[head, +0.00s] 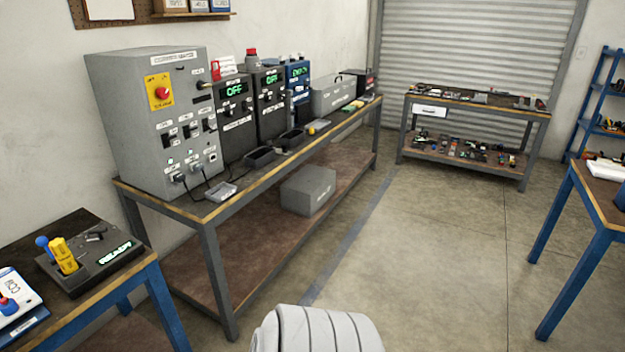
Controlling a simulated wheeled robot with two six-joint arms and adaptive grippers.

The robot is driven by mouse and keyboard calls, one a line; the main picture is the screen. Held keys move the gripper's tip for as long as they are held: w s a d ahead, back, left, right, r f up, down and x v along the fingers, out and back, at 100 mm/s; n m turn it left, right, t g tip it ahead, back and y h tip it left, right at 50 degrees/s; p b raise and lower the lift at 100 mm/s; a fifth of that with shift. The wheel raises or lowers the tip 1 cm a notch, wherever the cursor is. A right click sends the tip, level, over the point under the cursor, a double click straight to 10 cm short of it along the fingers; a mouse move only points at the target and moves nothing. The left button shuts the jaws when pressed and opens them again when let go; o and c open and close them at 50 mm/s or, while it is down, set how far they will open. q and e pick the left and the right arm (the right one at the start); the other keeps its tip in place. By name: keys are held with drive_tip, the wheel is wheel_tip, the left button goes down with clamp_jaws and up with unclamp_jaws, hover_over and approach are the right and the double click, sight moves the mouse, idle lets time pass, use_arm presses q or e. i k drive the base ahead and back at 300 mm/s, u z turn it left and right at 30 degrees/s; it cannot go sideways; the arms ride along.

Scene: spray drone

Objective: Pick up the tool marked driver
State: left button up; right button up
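I cannot make out a label reading driver on any tool in the head view. A yellow and blue handheld item (65,256) stands in a black station (91,272) on the blue-framed table (142,276) at the lower left. The station has a lit display that seems to read READY. A white device (14,289) with a red and blue object on it is beside the station, cut off by the left edge. Small objects on the far bench (530,117) are too small to identify. Neither of my grippers is in view.
A long grey-framed bench (222,207) along the left wall carries a large grey cabinet (125,120) and black boxes with OFF displays. A grey box (308,190) sits on its lower shelf. A blue-framed table (590,207) is at right. The floor between is clear.

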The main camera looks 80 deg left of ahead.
sight(59, 247)
drive_tip(key=u, duration=4.35)
